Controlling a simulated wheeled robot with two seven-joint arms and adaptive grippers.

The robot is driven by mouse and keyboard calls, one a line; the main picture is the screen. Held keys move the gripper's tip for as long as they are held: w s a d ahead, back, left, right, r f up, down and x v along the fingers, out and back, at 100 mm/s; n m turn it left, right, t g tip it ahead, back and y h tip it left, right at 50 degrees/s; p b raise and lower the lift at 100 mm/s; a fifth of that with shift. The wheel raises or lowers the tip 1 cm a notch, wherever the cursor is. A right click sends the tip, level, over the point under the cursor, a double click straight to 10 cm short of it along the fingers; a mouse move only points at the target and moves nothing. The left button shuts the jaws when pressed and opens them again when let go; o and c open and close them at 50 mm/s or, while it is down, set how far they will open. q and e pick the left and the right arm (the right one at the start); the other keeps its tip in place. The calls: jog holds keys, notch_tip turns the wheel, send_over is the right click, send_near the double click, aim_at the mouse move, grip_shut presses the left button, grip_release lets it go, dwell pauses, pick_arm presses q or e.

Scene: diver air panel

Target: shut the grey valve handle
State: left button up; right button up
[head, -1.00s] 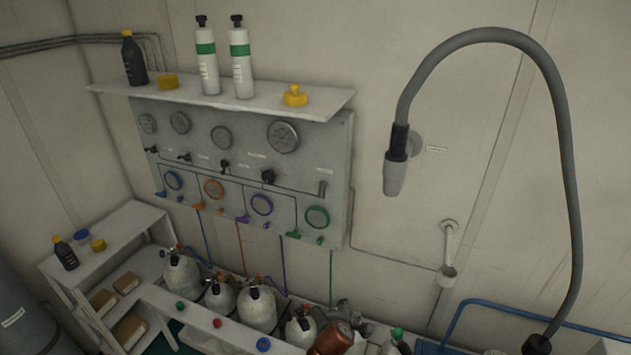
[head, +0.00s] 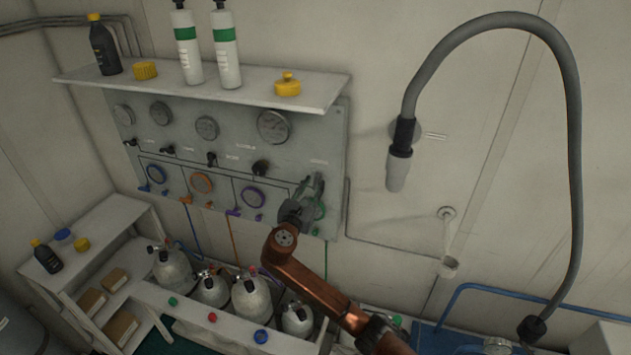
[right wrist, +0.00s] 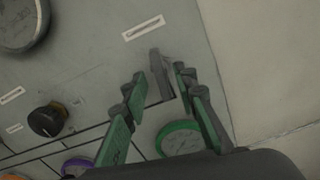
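The grey valve handle (right wrist: 161,74) is a short grey lever near the right edge of the panel, below a white label. In the right wrist view it stands between the tips of my right gripper's two green-padded fingers. My right gripper (head: 311,184) is open, with a gap between each finger and the handle. In the head view the gripper is at the panel's right side and mostly hides the handle. My left gripper is in neither current view.
The grey panel (head: 180,138) carries gauges, black knobs and coloured rings; the green-ringed gauge (right wrist: 181,141) sits just below the handle. A white shelf (head: 240,88) with bottles overhangs the panel. Several cylinders stand below. A thick grey hose (head: 574,170) loops at right.

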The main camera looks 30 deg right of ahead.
jog(key=shift+x, duration=1.05)
jog(key=shift+s, duration=0.1)
grip_shut()
